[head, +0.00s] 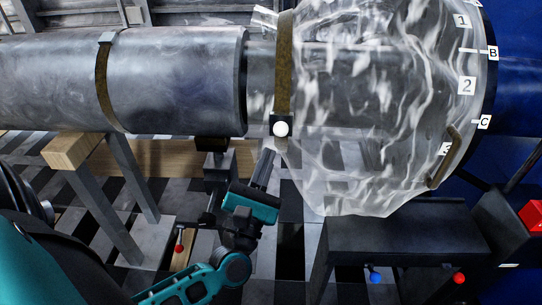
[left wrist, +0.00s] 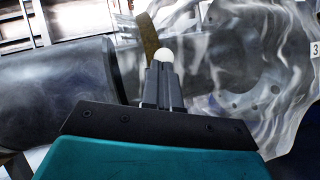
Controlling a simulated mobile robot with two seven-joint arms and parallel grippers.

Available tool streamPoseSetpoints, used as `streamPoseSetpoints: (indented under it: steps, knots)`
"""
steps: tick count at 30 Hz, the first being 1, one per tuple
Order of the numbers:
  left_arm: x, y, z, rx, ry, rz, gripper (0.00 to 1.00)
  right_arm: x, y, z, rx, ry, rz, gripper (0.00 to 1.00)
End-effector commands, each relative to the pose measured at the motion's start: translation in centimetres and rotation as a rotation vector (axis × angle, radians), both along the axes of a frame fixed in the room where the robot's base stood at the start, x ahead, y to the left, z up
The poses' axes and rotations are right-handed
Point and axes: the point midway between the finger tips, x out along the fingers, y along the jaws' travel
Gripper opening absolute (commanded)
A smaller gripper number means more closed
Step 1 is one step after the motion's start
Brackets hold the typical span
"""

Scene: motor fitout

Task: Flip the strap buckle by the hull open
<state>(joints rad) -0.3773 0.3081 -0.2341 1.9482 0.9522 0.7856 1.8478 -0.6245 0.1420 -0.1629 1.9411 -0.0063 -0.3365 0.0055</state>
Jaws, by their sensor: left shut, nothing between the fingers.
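A brown strap (head: 284,65) wraps the grey cylinder where the clear plastic cover begins. At its lower end is a dark buckle with a round white knob (head: 281,129). My left gripper (head: 267,152) is shut and empty, its fingers pointing up just below and left of the knob. In the left wrist view the knob (left wrist: 164,55) shows right at the tips of the shut fingers (left wrist: 161,66); I cannot tell whether they touch. The strap (left wrist: 149,35) rises behind it. My right gripper is not in view.
Another brown strap (head: 102,85) circles the cylinder further left. The wrinkled clear cover (head: 350,110) hangs close to the right of my gripper. A numbered ring and dark blue body (head: 520,70) stand at right. Wooden-topped trestle (head: 75,150) and dark bench (head: 400,235) stand below.

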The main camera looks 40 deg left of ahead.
Motion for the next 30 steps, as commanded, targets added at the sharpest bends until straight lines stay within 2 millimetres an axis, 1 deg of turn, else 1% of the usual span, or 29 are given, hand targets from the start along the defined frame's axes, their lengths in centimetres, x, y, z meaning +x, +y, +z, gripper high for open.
streamPoseSetpoints:
  steps: [1, 6, 9, 12, 18, 30]
  knots:
    - [-1.1, -0.3, -1.0, 0.001, 0.006, -0.002, 0.0, 0.0, 0.0, -0.6, 0.0, 0.0, 0.0, 0.43]
    - [-4.3, -1.2, -2.8, 0.0, 0.007, -0.003, 0.0, 0.0, 0.0, -1.4, 0.0, 0.0, 0.0, 0.43]
    - [-5.9, -1.6, -3.5, 0.0, 0.005, -0.002, 0.0, 0.0, 0.0, -1.8, 0.0, 0.0, 0.0, 0.43]
    - [-6.9, -1.8, -4.0, 0.0, 0.004, -0.001, 0.0, 0.0, 0.0, -2.0, 0.0, 0.002, 0.001, 0.43]
    - [-7.8, -2.1, -4.3, -0.002, 0.001, -0.002, 0.0, 0.0, 0.1, -2.1, 0.001, 0.008, 0.002, 0.43]
    - [-7.8, -2.1, -4.3, -0.001, 0.002, -0.001, 0.0, 0.1, 0.2, -1.8, 0.004, 0.003, 0.004, 0.43]
